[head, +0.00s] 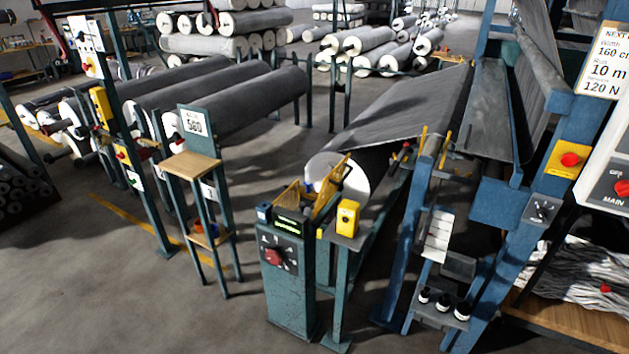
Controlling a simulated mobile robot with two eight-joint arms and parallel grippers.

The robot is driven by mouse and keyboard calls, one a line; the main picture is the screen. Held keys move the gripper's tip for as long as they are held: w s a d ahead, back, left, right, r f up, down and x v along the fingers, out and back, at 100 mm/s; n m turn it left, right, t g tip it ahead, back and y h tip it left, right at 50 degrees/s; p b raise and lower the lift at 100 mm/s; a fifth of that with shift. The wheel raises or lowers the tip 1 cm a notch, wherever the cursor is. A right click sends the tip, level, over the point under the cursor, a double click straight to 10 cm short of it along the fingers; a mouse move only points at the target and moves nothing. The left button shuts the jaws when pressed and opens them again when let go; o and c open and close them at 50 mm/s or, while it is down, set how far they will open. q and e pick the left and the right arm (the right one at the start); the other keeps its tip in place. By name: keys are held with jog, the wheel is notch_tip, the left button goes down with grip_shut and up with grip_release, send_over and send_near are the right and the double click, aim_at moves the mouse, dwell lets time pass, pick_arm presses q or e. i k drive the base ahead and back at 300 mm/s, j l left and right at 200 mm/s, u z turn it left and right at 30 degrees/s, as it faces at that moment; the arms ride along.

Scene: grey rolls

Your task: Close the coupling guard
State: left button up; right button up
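A yellow guard (331,186) stands at the near end of the large grey roll (378,158) in the middle of the head view. One yellow part is raised and tilted beside the roll's white end face (355,184). A lower yellow mesh part (291,195) lies to its left, above the teal control post. They look apart, so the guard appears open, but its hinge and the coupling are too small to make out. Neither of my grippers shows in this view.
The teal post (288,290) carries a red knob (274,257) and a green-lit display. A yellow box (347,217) stands just right of the guard. A small wooden-topped stand (191,165) is to the left. The blue machine frame (405,250) bounds the right. Floor at front left is clear.

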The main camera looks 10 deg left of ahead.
aim_at(337, 188)
jog(key=i+l+u, duration=0.2)
jog(key=l+u, duration=0.2)
jog(key=i+j, duration=0.2)
jog(key=i, duration=0.4)
jog(key=i+j+u, duration=0.15)
jog(key=i, duration=0.4)
jog(key=j, duration=0.05)
